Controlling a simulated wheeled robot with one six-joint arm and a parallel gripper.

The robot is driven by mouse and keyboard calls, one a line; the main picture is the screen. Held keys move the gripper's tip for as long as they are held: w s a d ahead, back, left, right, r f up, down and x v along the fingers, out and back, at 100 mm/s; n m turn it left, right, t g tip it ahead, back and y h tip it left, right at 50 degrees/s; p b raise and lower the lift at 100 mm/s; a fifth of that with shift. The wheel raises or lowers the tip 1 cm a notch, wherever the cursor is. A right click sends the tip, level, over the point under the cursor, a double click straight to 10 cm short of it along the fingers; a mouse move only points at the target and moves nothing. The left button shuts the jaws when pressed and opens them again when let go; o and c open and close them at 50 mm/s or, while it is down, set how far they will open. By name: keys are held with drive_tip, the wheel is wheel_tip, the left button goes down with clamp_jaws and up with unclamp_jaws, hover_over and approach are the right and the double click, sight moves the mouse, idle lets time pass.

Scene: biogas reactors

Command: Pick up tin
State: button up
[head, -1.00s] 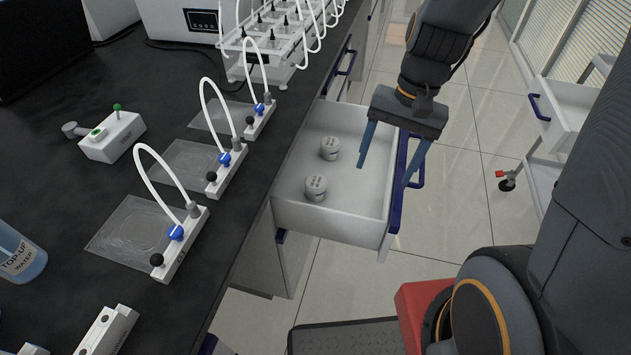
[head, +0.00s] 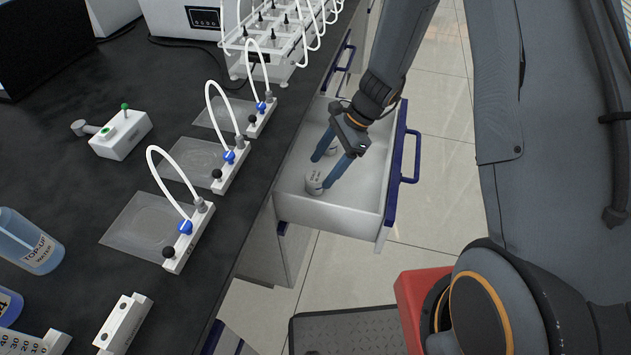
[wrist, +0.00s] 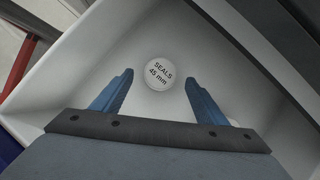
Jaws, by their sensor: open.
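Two small white round tins lie in the open white drawer (head: 375,195). The nearer tin (head: 314,183) is at my fingertips in the head view. The farther tin (head: 333,148) is partly hidden behind my gripper. My gripper (head: 322,174) is open and inside the drawer, its blue fingers pointing down. In the wrist view, a tin marked "SEALS 45 mm" (wrist: 160,74) shows in the gap between the two fingertips of my gripper (wrist: 159,78), with nothing held. I cannot tell how far the fingertips are above the drawer floor.
The drawer walls stand close around the fingers, with a blue handle (head: 415,155) on its front. The black bench (head: 75,195) to the left carries tubed holders, plastic sheets and a bottle (head: 30,243).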

sight(316, 176)
drive_tip(key=shift+p+x, duration=0.45)
drive_tip(key=shift+x, duration=2)
drive_tip(key=c, duration=1.2)
drive_tip(key=shift+o, duration=0.2)
drive_tip(key=shift+r, duration=0.15)
